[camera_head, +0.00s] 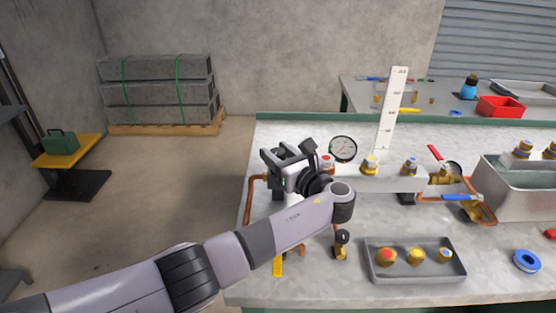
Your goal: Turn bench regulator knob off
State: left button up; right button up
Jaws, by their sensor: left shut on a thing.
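My left gripper (280,160) is over the left end of the bench, beside the round pressure gauge (343,149). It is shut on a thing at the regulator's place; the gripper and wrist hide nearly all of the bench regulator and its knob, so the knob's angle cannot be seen. A grey manifold block (390,180) with brass fittings runs right from there. A copper pipe (249,200) bends down on the left of the gripper. My right gripper is not in view.
A grey tray (414,278) with brass caps lies at the bench front. Red (435,153) and blue (462,198) valve levers stand on the right, before a metal basin (500,195). A white ruler (391,110) stands upright behind.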

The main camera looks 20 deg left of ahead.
aim_at(283, 156)
pick_arm(q)
jog(key=shift+n+g+y+b, duration=0.4)
jog(key=shift+n+g+b, duration=0.1)
jog(key=shift+g, duration=0.1)
jog(key=shift+r, duration=0.15)
jog(key=o, duration=0.9)
jog(key=shift+a, duration=0.1)
jog(key=shift+o, duration=0.2)
jog(key=shift+v, duration=3.6)
jog(key=shift+o, duration=0.2)
